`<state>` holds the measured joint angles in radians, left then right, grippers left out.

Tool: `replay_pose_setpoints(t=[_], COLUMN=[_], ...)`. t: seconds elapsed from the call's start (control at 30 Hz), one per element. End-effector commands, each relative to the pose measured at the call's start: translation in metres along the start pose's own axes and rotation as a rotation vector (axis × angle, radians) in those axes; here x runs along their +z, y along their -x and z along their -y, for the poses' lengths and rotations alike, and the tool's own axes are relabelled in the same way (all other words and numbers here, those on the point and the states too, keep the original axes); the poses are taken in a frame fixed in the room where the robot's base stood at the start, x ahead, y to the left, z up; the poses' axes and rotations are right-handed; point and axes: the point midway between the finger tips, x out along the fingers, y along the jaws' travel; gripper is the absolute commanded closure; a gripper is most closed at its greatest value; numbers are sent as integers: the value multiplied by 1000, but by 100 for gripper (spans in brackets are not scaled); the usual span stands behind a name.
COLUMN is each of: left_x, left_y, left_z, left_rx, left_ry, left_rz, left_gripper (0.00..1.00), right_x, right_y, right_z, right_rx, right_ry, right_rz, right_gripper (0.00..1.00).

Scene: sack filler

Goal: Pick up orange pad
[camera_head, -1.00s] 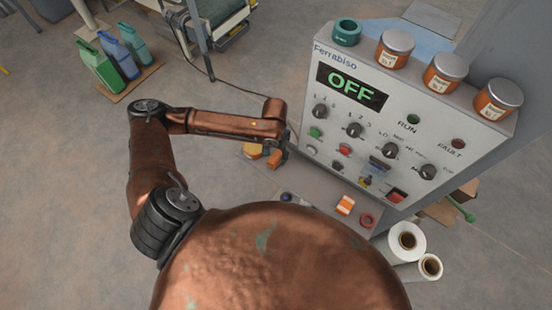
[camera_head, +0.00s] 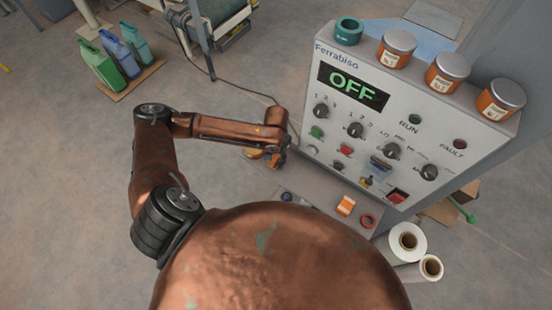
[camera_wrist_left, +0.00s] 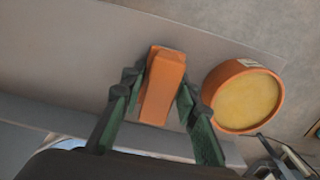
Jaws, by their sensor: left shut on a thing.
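The orange pad (camera_wrist_left: 162,88) is a small block between the two green fingers of my left gripper (camera_wrist_left: 152,112) in the left wrist view. My left gripper is shut on it. In the head view, my left gripper (camera_head: 279,158) is small and low, by the left end of the grey ledge in front of the control panel. The pad is hard to make out there. My right gripper is not in view.
A round orange tub with a yellow top (camera_wrist_left: 245,100) stands beside the pad. The grey control panel (camera_head: 345,150) reads OFF. An orange-and-white item (camera_head: 346,205) and a red ring (camera_head: 367,220) lie on the ledge. Jars (camera_head: 447,72) stand on top.

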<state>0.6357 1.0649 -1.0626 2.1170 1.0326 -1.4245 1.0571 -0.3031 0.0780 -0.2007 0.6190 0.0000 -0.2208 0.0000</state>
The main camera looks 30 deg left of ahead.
Motion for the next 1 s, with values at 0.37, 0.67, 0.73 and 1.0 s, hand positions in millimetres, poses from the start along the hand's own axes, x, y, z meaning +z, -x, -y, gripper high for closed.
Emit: replay_pose_setpoints(t=[0.37, 0.67, 0.73, 1.0], left_x=[0, -1, -1, 53], left_y=[0, 22, 34, 96], left_z=[0, 0, 0, -2], left_rx=[0, 1, 1, -2], left_ry=[0, 0, -1, -3], left_rz=[0, -2, -3, -2], left_gripper=[97, 97, 97, 97], right_x=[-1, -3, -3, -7], right_y=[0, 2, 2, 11], right_z=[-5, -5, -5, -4], right_rx=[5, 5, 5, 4], right_ry=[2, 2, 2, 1], right_rz=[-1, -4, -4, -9], right_gripper=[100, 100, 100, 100])
